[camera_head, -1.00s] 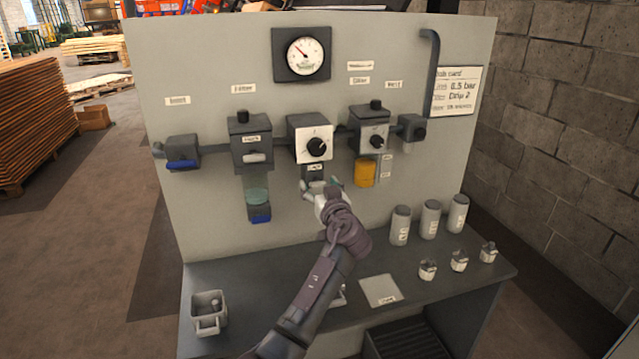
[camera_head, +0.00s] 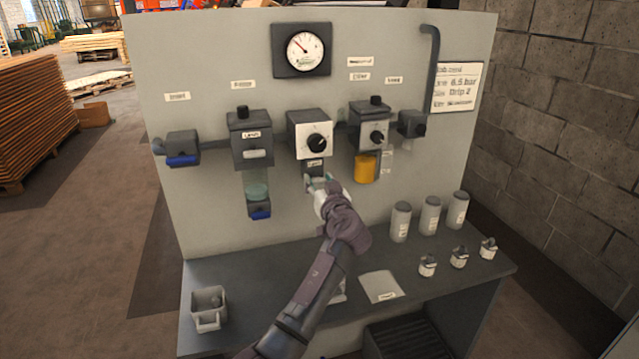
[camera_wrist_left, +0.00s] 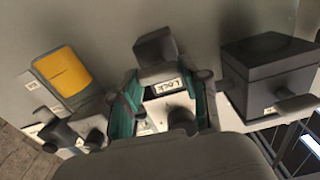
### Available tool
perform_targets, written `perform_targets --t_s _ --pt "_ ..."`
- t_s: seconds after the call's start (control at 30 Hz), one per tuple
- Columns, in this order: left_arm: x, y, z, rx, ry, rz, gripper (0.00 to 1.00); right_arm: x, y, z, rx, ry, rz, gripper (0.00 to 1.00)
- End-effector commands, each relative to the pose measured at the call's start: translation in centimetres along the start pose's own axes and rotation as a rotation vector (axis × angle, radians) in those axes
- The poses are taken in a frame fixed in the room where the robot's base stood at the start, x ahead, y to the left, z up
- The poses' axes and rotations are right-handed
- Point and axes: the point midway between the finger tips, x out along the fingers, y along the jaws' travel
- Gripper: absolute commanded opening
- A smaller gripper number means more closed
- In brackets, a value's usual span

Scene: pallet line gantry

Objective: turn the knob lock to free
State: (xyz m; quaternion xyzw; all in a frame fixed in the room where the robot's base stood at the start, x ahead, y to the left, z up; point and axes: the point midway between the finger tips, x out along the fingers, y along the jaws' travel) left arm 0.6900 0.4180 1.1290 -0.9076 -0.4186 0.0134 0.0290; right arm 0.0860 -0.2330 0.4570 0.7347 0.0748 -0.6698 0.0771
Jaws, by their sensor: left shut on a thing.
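The knob lock (camera_head: 308,183) is a small dark block under the regulator (camera_head: 309,133), which has a white face and a round black knob. In the left wrist view the lock block (camera_wrist_left: 155,48) stands beside a white label reading LOCK (camera_wrist_left: 168,86). My left gripper (camera_head: 317,184) is at the lock, below the regulator, and is shut on it. Its teal fingers, seen in the left wrist view (camera_wrist_left: 166,82), lie on either side of the label and block. The gripper partly hides the lock in the head view. My right gripper is not in view.
A filter with a clear bowl (camera_head: 257,186) hangs left of the gripper, and an orange-bowled unit (camera_head: 366,168) hangs close to its right. A gauge (camera_head: 304,50) is above. The bench (camera_head: 250,267) below carries a grey mug-like container (camera_head: 208,309), several canisters and small fittings.

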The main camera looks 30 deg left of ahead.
Motion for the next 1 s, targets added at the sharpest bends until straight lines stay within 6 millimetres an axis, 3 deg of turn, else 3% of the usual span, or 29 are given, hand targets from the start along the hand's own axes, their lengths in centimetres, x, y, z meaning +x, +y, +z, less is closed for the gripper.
perform_targets --t_s 0.47,1.0 --pt "0.0 0.2 0.2 0.387 -0.001 0.001 0.11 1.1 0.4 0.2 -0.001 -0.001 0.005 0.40" --pt "0.0 0.4 0.1 0.903 -0.001 0.001 0.11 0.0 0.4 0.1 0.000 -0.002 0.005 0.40"
